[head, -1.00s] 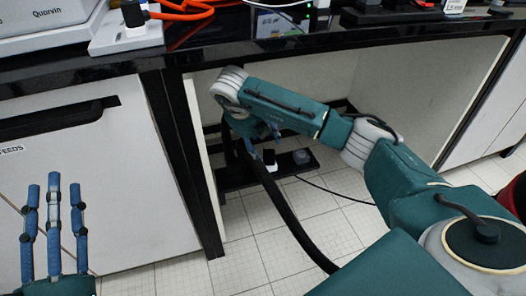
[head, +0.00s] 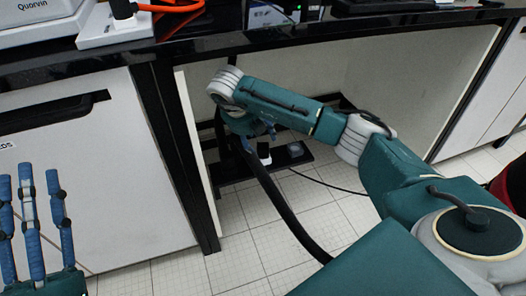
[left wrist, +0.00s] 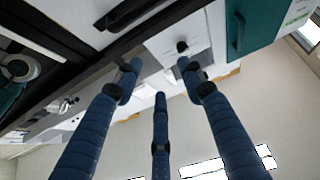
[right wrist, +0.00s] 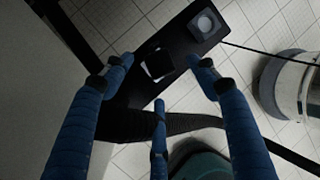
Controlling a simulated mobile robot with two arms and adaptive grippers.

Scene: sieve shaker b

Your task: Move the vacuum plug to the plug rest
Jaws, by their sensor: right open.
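A dark strip (head: 225,174) lies low under the bench. On it are a small black block with a white part (head: 264,154) and a round grey piece in a square dark mount (head: 295,150). The right wrist view shows the block (right wrist: 158,64) and the grey piece (right wrist: 206,25). I cannot tell for certain which is the vacuum plug and which is the plug rest. My right gripper (right wrist: 160,72) is open, its fingers spread around the view of the block; contact cannot be told. My left gripper (head: 35,185) is open and empty before the white cabinet.
A thick black hose (head: 285,210) passes below my right gripper; a thin cable (right wrist: 250,48) runs right from the strip. A bench leg (head: 185,160) and the bench top (head: 215,45) frame the space. Orange cable (head: 165,8) lies on the bench. The tiled floor (head: 245,262) is open.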

